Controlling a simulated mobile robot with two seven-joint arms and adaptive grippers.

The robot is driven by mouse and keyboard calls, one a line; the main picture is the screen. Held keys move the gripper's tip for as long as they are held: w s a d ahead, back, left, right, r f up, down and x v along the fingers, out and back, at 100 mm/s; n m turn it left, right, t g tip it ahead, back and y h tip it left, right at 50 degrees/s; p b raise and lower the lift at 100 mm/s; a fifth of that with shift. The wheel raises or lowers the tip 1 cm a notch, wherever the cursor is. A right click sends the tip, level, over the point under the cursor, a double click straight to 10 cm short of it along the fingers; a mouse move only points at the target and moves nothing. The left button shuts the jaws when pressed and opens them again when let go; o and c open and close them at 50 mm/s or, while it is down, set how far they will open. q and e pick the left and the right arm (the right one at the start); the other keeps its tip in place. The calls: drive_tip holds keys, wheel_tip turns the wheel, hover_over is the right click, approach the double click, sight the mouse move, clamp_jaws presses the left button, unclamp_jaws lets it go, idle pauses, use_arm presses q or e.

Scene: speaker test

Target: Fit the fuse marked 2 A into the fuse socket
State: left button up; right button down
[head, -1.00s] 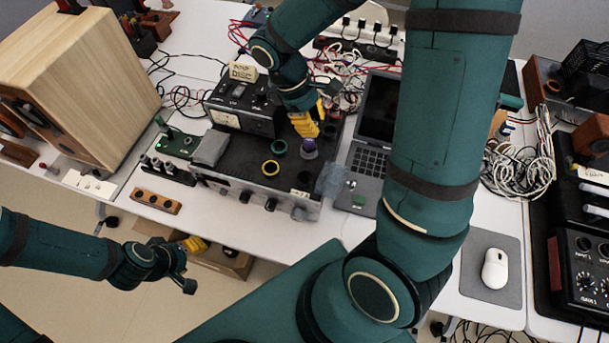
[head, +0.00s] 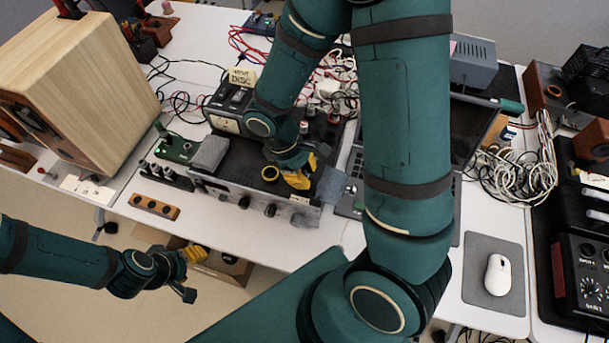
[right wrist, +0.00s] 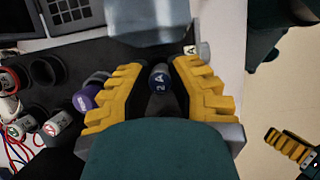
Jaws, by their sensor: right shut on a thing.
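My right gripper (head: 298,180) is over the front right part of a black-topped device (head: 232,176). In the right wrist view its yellow fingers (right wrist: 159,92) are shut on a dark fuse (right wrist: 160,77) marked 2 A. A purple-topped piece (right wrist: 86,98) stands just left of the fingers. Several dark round rings or openings, one of them a black one (right wrist: 46,70), show farther left. I cannot tell which is the fuse socket. My left gripper (head: 190,274) is open and empty, below the table's front edge.
A wooden cabinet (head: 95,95) is at left. A mouse (head: 497,275) lies on a mat. Cables crowd the back.

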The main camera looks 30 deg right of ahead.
drive_tip(key=shift+f, duration=0.45)
drive_tip(key=shift+f, duration=0.25)
drive_tip(key=c, duration=1)
unclamp_jaws()
drive_tip(key=shift+r, duration=0.1)
drive_tip(key=shift+r, duration=0.25)
drive_tip(key=p+v, duration=0.2)
drive_tip(key=v, duration=1)
drive_tip(key=shift+d+p, duration=0.1)
drive_tip(key=shift+p, duration=0.2)
